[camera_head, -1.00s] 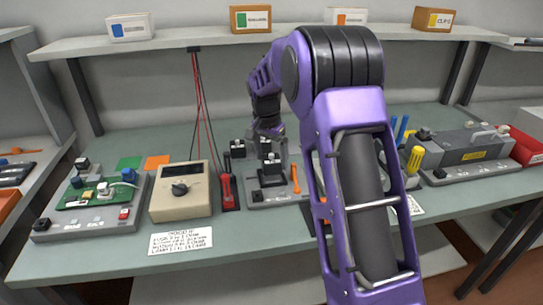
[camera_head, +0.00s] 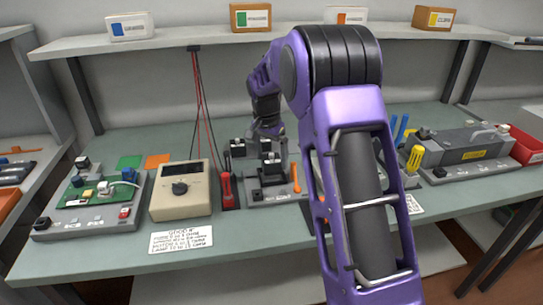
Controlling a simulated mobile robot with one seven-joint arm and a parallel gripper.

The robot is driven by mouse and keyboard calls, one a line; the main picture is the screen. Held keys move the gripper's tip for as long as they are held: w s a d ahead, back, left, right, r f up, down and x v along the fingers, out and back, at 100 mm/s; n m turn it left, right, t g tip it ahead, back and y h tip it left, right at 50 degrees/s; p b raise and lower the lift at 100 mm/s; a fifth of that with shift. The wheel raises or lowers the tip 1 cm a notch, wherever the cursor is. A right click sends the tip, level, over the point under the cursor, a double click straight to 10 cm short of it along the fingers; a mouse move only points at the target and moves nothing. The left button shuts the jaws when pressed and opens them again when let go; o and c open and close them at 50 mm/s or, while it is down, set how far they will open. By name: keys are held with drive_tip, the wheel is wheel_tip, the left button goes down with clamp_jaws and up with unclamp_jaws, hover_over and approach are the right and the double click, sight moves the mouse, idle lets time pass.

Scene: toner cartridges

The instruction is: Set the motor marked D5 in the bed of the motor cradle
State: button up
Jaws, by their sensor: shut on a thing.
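My gripper (camera_head: 268,146) is at the middle of the bench, reaching down behind my forearm. It is shut on a small dark motor (camera_head: 271,158) with a pale label, above a grey fixture. The marking is too small to read, so I cannot tell whether it is D5. The grey fixture (camera_head: 284,194), which looks like the motor cradle, lies on the bench below my gripper. Its bed is partly hidden, and I cannot tell whether the held motor touches it. Another dark block with a pale label (camera_head: 238,147) stands just left of my gripper.
An orange-handled tool (camera_head: 296,177) stands at the fixture's right. A beige meter (camera_head: 181,190) and a red probe (camera_head: 227,186) are to its left. A green board fixture (camera_head: 97,194) is further left. A grey unit (camera_head: 465,150) is at right. My forearm hides the bench right of the fixture.

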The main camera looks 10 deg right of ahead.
drive_tip(key=shift+f+b, duration=0.3)
drive_tip(key=shift+f, duration=0.25)
drive_tip(key=shift+f+b, duration=0.3)
drive_tip(key=shift+f, duration=0.5)
idle(1.1)
drive_tip(key=o, duration=1)
wheel_tip(320, 180, up, 17)
drive_tip(key=s+a+p, duration=0.1)
drive_tip(key=p, duration=0.1)
drive_tip(key=shift+s+a+r+p, duration=0.2)
drive_tip(key=shift+s+a+p, duration=0.2)
